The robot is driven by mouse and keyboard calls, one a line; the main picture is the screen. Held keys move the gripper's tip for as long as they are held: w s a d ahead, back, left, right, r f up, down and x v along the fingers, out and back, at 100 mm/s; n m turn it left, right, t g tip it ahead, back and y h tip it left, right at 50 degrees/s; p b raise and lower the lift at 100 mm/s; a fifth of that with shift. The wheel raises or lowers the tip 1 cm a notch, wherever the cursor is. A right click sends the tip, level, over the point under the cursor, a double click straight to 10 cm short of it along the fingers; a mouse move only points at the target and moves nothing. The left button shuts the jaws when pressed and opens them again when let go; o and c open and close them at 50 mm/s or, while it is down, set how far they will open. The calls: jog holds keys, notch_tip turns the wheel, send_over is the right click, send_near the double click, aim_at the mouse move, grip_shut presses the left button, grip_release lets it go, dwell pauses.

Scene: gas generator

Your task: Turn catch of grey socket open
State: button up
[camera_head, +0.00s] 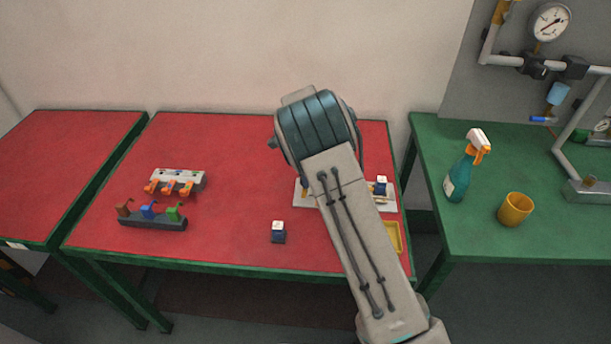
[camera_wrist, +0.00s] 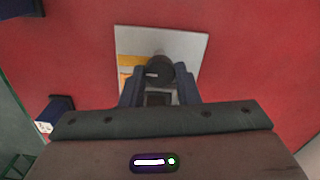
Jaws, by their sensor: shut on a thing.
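A pale plate (camera_wrist: 190,45) lies on the red table in the wrist view, with a dark grey round piece (camera_wrist: 160,69) on it. The two fingers of my gripper (camera_wrist: 158,92) close around this dark piece from both sides. A yellow and orange part (camera_wrist: 127,68) shows on the plate left of the fingers. In the head view my arm covers my gripper and most of the plate (camera_head: 301,203). I cannot make out which way the catch is turned.
A blue block with a white top (camera_head: 278,233) stands on the red table (camera_head: 230,150). Orange hooks on a rack (camera_head: 179,180) and a dark rack (camera_head: 155,223) are at left. A yellow tray (camera_head: 393,238) is right of my arm. A spray bottle (camera_head: 459,176) and cup (camera_head: 515,209) stand on the green table.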

jog(key=o, duration=1)
jog(key=shift+c, duration=0.2)
jog(key=shift+r, duration=0.15)
notch_tip(320, 180, up, 14)
jog(key=b, duration=0.1)
jog(key=shift+f+b, duration=0.2)
jog(key=shift+b, duration=0.1)
